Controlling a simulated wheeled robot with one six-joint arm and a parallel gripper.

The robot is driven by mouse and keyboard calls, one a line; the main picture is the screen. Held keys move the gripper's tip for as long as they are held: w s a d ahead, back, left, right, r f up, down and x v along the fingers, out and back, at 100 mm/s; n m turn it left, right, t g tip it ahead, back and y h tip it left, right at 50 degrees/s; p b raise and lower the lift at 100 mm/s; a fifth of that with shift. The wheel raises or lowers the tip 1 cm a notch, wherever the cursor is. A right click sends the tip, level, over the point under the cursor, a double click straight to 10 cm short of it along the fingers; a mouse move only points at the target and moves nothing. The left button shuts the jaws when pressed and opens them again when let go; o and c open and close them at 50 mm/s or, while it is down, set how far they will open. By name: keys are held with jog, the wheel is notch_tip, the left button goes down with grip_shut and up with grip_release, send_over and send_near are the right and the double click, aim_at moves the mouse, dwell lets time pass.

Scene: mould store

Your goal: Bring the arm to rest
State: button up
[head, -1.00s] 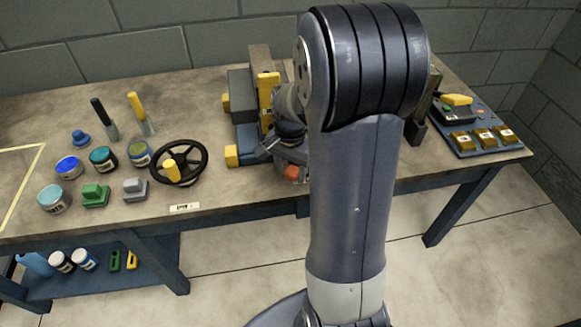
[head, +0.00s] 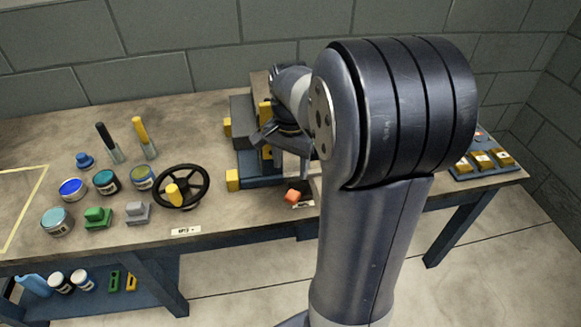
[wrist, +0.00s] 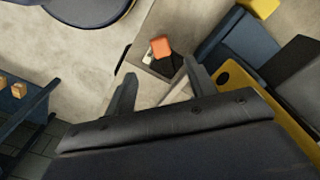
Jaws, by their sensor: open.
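My gripper (head: 282,145) is raised over the workbench in the head view, in front of the blue and yellow machine. In the wrist view my gripper (wrist: 160,92) has its two fingers spread apart with nothing between them. My large dark arm link stands to the right of it in the head view and hides part of the bench. An orange block (head: 292,196) sits near the bench's front edge, below and apart from the fingers; it also shows in the wrist view (wrist: 161,47).
The blue and yellow machine (head: 233,181) stands close behind my gripper. A black handwheel (head: 205,183), paint jars (head: 107,182) and brushes or tools (head: 143,138) fill the left. A blue panel with yellow blocks (head: 483,160) is at the right. The floor in front is clear.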

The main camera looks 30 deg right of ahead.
aim_at(291, 197)
jog(key=shift+f, duration=0.1)
notch_tip(291, 197, down, 10)
jog(key=shift+f+b, duration=0.2)
jog(key=shift+b, duration=0.8)
jog(key=shift+f, duration=0.25)
jog(key=shift+s+d+r+n, duration=0.1)
jog(key=shift+s+n, duration=0.05)
jog(key=shift+n, duration=0.15)
